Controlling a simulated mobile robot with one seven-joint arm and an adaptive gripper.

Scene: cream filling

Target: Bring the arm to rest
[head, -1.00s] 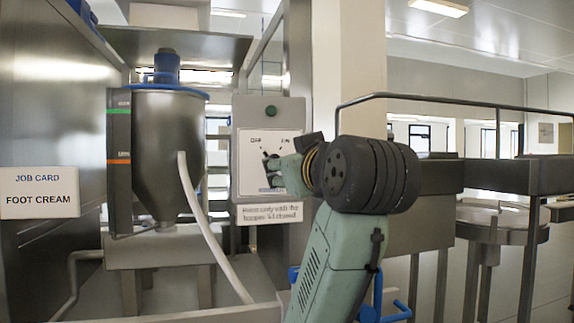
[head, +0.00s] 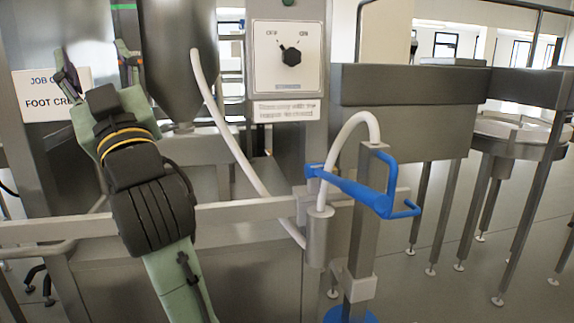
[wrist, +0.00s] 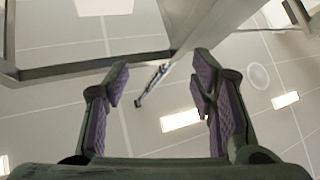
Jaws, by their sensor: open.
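My gripper (head: 98,68) is at the upper left of the head view, raised in front of the job card, its two fingers apart. In the wrist view my gripper (wrist: 160,85) shows two purple-padded fingers spread wide with nothing between them. My arm comes up from the bottom left of the head view. The control panel (head: 262,80) with its black knob (head: 291,57) is well to the right of my gripper, apart from it. The knob's pointer appears to tilt up and left, towards OFF.
The job card (head: 45,92) reading FOOT CREAM is partly hidden by my gripper. A steel hopper (head: 178,60) with a white hose (head: 225,125) stands behind. A steel rail (head: 245,212) crosses behind my arm. A blue-handled filling stand (head: 365,190) is right of centre.

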